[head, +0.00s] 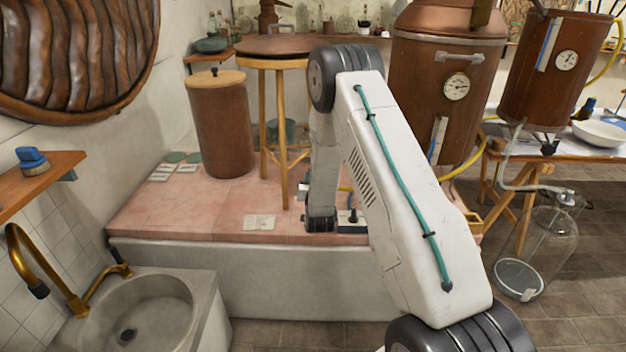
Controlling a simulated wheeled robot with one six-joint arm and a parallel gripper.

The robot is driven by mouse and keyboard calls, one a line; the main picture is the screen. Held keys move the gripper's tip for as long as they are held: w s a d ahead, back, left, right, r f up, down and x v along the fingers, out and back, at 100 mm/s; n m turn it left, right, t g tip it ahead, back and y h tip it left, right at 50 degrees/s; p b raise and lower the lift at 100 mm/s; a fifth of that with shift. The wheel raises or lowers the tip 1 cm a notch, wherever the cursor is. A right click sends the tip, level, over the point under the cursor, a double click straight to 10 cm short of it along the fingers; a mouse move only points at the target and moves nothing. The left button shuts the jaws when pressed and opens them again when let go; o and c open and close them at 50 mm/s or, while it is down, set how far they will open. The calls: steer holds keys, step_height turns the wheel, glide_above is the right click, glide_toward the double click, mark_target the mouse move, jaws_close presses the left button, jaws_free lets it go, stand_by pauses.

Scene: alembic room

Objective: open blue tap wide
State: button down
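My arm fills the middle of the head view and reaches down to just above the pink tiled top of a low platform (190,210). My gripper is not clearly visible; it is hidden behind or merged with my own arm's end. A small dark part with a bit of blue (350,216) shows just right of my arm's end, low over the tiles. I cannot tell whether it is the blue tap or part of my wrist. No blue tap can be made out with certainty.
A stone sink (150,300) with a brass faucet (45,275) is at lower left. A wooden stool (283,110) and a brown drum (222,125) stand on the platform. Copper vessels (445,85) are at right, with a glass jar (545,240) below.

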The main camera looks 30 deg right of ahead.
steer(key=c, duration=1.3)
jaws_free()
steer(key=shift+c, duration=0.2)
steer(key=v, duration=0.7)
steer(key=shift+s+a, duration=0.15)
steer(key=shift+s, duration=0.2)
